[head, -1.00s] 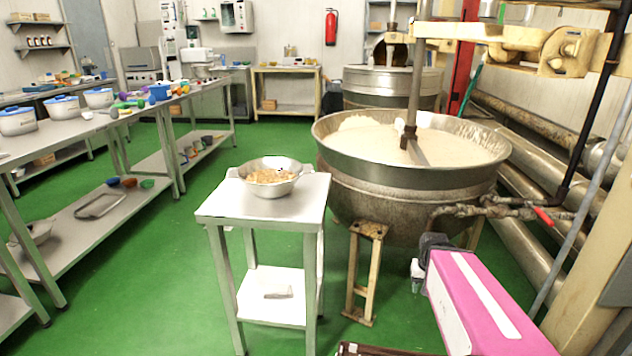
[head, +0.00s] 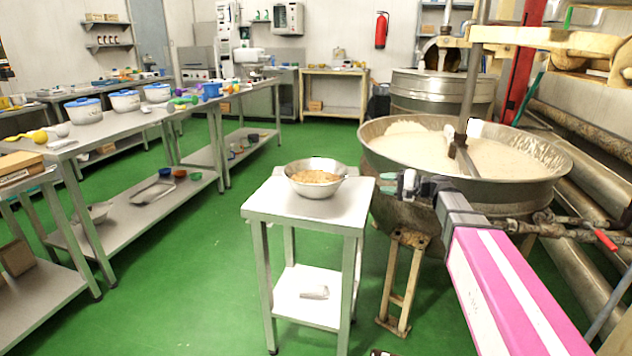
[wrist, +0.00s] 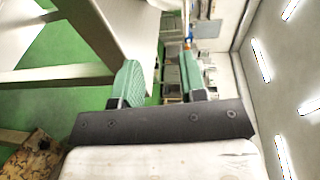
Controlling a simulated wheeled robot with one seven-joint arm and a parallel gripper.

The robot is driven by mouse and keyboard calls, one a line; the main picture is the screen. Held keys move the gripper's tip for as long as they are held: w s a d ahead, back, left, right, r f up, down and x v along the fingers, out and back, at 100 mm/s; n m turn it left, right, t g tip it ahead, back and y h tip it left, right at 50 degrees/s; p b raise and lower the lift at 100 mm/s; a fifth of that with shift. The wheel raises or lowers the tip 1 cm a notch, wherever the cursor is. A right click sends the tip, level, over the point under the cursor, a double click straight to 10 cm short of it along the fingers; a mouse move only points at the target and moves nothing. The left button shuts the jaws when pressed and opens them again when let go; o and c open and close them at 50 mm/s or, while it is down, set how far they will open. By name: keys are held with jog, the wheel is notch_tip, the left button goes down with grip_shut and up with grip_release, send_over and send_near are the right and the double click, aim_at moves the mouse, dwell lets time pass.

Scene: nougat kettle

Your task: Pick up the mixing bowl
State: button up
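The mixing bowl (head: 316,186) is a shiny metal bowl holding a tan, crumbly filling. It stands upright on the top of a small white table (head: 262,208) in the head view. My gripper (head: 396,182) is to the right of the bowl, near the table's right edge, and apart from the bowl. In the wrist view my gripper (wrist: 160,85) shows two green fingers spread apart with nothing between them. The bowl cannot be made out in the wrist view.
A large kettle (head: 545,188) of pale mass stands right behind my gripper. Long steel benches (head: 75,150) with tubs and utensils run along the left. The small table has a lower shelf (head: 290,300). Green floor (head: 190,270) is clear between the benches and the table.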

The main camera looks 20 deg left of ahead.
aim_at(354, 169)
jog(key=shift+y, duration=0.6)
jog(key=a, duration=0.4)
jog(key=w+a+r, duration=0.1)
jog(key=a, duration=0.3)
jog(key=a+r, duration=0.1)
jog(key=a, duration=0.3)
jog(key=shift+w+r, duration=0.2)
jog(key=shift+w, duration=0.1)
jog(key=shift+c, duration=0.3)
grip_shut()
